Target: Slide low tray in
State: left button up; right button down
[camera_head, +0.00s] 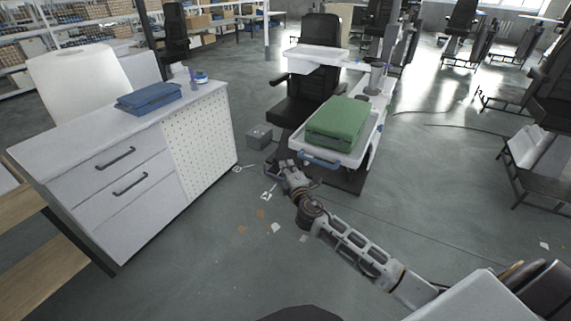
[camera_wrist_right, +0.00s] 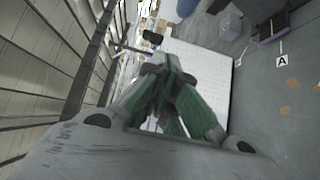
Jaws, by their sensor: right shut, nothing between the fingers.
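The low tray (camera_head: 351,160) is white, with a blue handle (camera_head: 320,161) on its near edge. The tray juts toward me from a white lift column stand. A second, higher white tray (camera_head: 317,54) sits behind it. My right gripper (camera_head: 284,165) is shut and empty, just left of the blue handle and seemingly a little lower; contact cannot be made out. In the right wrist view its fingers (camera_wrist_right: 166,72) are together, with no tray visible between them. My left gripper is not in view.
A black chair (camera_head: 296,108) is behind the low tray. A grey box (camera_head: 259,137) and scraps lie on the floor. Floor between cabinet and stand is mostly clear.

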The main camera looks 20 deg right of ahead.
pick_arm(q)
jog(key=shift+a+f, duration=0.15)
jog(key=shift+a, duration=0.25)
pick_arm(e)
jog(key=shift+s+a, duration=0.15)
jog(key=shift+s, duration=1.25)
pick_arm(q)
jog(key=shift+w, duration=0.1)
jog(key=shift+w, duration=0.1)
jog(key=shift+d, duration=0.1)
